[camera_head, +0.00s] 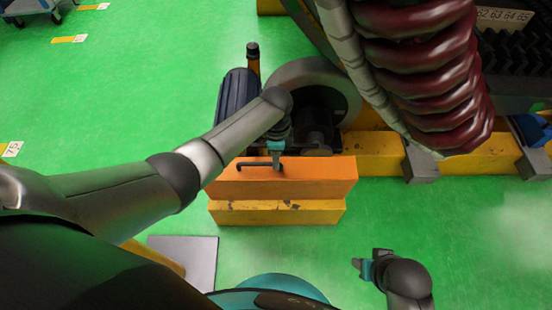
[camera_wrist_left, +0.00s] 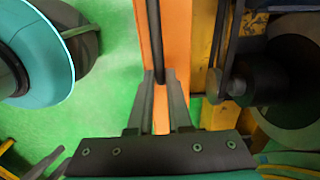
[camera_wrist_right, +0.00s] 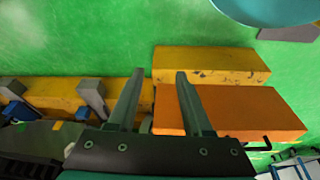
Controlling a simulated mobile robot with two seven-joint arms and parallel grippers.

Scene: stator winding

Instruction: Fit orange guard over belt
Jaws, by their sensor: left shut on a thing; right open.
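The orange guard (camera_head: 315,178) is a long box with a black bar handle (camera_head: 247,165) on top. In the head view it is at the front of the machine, beside a yellow beam end. My left gripper (camera_head: 276,163) is shut on the handle; the left wrist view shows the bar between its fingers (camera_wrist_left: 159,76). The dark belt (camera_wrist_left: 224,45) runs close beside the guard (camera_wrist_left: 177,35) in the left wrist view. Whether the guard covers any of it, I cannot tell. My right gripper (camera_head: 366,266) is open and empty, apart from the guard (camera_wrist_right: 245,108).
A large grey wheel (camera_head: 335,75) and a dark blue motor (camera_head: 236,95) stand behind the guard. A yellow beam (camera_head: 375,152) with grey brackets (camera_head: 420,163) extends right. Dark red coils (camera_head: 425,60) hang at upper right. The green floor in front is mostly clear.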

